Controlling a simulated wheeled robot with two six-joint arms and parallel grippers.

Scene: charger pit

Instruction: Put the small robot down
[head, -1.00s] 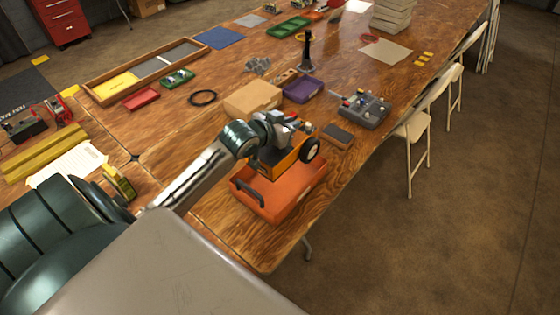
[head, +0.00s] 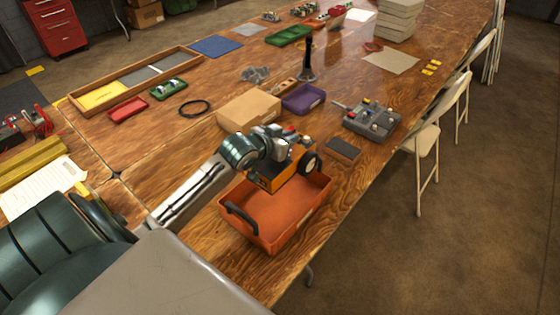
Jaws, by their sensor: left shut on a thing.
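The small robot (head: 276,176) has an orange body and a dark wheel with a pale hub on its right side. My left gripper (head: 277,146) is shut on its top; the fingertips are partly hidden among the small parts there. The robot overlaps the back part of an orange tray (head: 246,236) with a black handle at its front left. It appears to be held above the tray's back edge, with most of the tray floor bare. The gap below it is hard to judge. My right gripper is not in view.
A cardboard box (head: 249,108) and a purple bin (head: 304,97) stand just behind the tray. A grey control box (head: 371,118) and a small dark flat block (head: 343,149) lie to the right. The table's right edge is close, with folding chairs (head: 436,140) beyond.

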